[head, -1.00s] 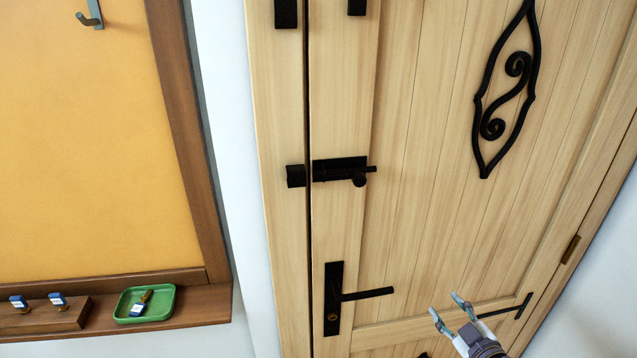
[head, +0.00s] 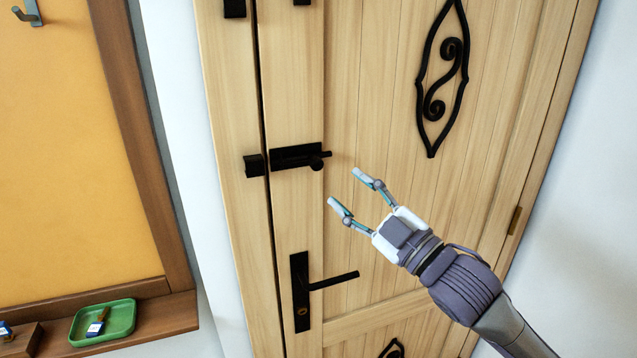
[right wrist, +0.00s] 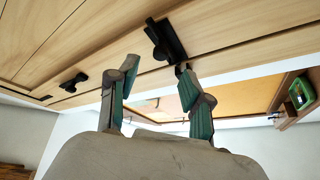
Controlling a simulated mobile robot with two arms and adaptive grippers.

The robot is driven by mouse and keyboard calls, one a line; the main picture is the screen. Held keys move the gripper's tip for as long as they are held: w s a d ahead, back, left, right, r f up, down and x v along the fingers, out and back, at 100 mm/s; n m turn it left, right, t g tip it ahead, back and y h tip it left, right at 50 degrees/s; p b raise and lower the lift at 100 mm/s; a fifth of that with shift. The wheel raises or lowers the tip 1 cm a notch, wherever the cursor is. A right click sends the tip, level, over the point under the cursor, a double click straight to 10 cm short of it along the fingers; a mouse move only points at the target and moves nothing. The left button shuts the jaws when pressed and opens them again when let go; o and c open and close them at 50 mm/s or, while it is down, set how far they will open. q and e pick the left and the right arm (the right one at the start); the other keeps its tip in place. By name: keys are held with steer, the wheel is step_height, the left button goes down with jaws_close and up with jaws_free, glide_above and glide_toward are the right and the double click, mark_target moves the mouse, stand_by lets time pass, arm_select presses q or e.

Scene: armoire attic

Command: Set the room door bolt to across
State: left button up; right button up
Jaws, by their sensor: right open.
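The black door bolt (head: 292,157) is mounted on the pale wooden room door. Its round knob (head: 317,163) sits at the plate's right end, where the rod's end sticks out. The black keeper (head: 254,165) is on the strip left of the dark seam. I see no bar across that seam. My right gripper (head: 345,187) is open and empty, right of and slightly below the knob, apart from it. In the right wrist view, the bolt (right wrist: 174,38) appears above and between the spread fingers (right wrist: 157,70). My left gripper is not in view.
A black lever handle (head: 334,281) projects below the bolt. A black scroll ornament (head: 430,100) is up and right. A green tray (head: 126,319) rests on the wooden ledge at lower left. The door face around the knob is clear.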

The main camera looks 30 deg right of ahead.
mark_target(320, 166)
steer(key=x, duration=0.2)
steer(key=shift+w+r, duration=0.2)
steer(key=shift+w, duration=0.15)
steer(key=p+x, duration=0.2)
steer(key=x, duration=0.3)
steer(key=shift+r, duration=0.1)
steer(key=shift+w+a+p, duration=0.1)
steer(key=shift+w+p, duration=0.25)
steer(key=shift+w, duration=0.1)
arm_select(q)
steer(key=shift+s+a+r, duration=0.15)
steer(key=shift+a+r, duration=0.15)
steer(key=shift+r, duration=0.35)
arm_select(e)
steer(key=shift+c, duration=0.9)
jaws_close()
